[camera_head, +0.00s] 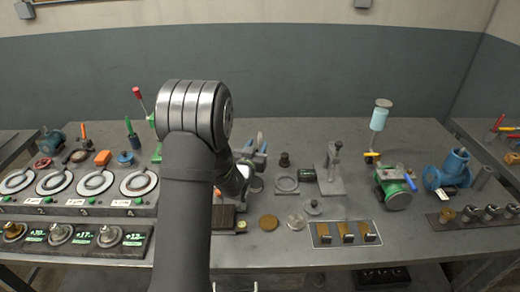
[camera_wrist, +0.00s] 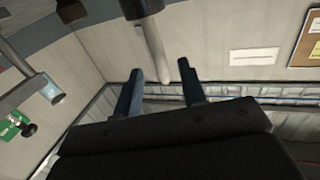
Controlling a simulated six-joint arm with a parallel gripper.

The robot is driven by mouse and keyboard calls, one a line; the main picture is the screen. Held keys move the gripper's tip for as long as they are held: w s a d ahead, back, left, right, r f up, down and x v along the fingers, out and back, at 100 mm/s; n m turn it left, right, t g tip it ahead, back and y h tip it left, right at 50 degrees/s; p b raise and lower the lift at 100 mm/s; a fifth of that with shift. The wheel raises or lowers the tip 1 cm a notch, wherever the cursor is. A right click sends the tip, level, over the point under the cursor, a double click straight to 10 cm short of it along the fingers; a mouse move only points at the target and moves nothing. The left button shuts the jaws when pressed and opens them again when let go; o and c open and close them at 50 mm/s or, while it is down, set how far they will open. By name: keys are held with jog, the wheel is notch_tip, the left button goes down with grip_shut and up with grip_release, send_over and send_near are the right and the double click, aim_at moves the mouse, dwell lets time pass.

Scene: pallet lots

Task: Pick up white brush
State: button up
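I cannot make out a white brush for certain in either view. My gripper (camera_head: 262,142) is raised over the middle of the bench in the head view, partly hidden behind my arm, with its two blue fingers pointing up and away. In the wrist view my gripper (camera_wrist: 161,76) has its fingers apart with nothing between them. A pale rounded rod (camera_wrist: 152,38) shows beyond the fingertips in the wrist view; I cannot tell what it is or how far away it is.
A tray (camera_head: 318,240) with several brown blocks lies at the front.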

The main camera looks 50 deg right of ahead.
aim_at(259, 141)
jog(key=x, duration=0.4)
jog(key=shift+w+d, duration=0.1)
jog(key=shift+c, duration=0.5)
grip_shut()
jog(key=shift+r, duration=0.1)
